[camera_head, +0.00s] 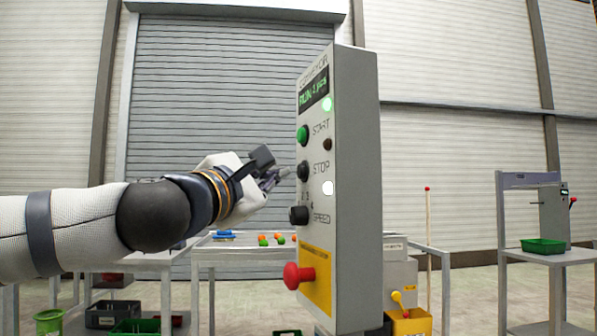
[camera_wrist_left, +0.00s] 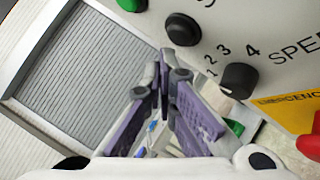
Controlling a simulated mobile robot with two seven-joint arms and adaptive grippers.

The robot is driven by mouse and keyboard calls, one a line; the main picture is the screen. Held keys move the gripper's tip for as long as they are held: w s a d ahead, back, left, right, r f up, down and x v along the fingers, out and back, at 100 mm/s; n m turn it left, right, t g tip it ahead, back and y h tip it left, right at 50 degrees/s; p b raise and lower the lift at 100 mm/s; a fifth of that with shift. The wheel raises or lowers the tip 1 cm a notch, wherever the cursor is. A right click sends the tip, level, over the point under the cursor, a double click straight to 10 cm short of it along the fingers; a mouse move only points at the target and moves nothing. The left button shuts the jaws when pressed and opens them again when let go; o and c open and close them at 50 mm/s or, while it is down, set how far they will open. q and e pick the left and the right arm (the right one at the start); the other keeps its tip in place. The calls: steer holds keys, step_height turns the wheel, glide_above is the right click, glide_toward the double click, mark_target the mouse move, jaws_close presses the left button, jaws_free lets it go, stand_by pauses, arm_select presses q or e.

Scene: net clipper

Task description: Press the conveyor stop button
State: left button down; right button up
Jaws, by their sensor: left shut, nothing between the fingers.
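The grey conveyor control box (camera_head: 345,230) stands upright in the centre of the head view, its panel facing left. Its black STOP button (camera_head: 303,171) sits below the green START button (camera_head: 302,134) and above the black SPEED knob (camera_head: 299,215). My left gripper (camera_head: 284,172) is shut and empty, its fingertips just left of the STOP button at about its height. In the left wrist view the STOP button (camera_wrist_left: 183,29) shows just beyond and slightly right of the fingertips (camera_wrist_left: 165,65). I cannot tell whether they touch it. My right gripper is out of view.
A red emergency button (camera_head: 297,276) sticks out from the yellow label low on the panel. Tables with small coloured items stand behind.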

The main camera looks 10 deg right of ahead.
arm_select(q)
steer(key=shift+d, duration=0.1)
steer(key=shift+w+d, duration=0.1)
steer(key=shift+d, duration=0.25)
steer(key=shift+w+d, duration=0.1)
steer(key=shift+d, duration=0.3)
stand_by(0.6)
steer(key=shift+a, duration=0.1)
steer(key=shift+s+a, duration=0.2)
steer(key=shift+a, duration=0.55)
steer(key=a, duration=0.2)
steer(key=s+a, duration=0.1)
steer(key=a, duration=0.1)
steer(key=shift+a, duration=0.4)
stand_by(0.6)
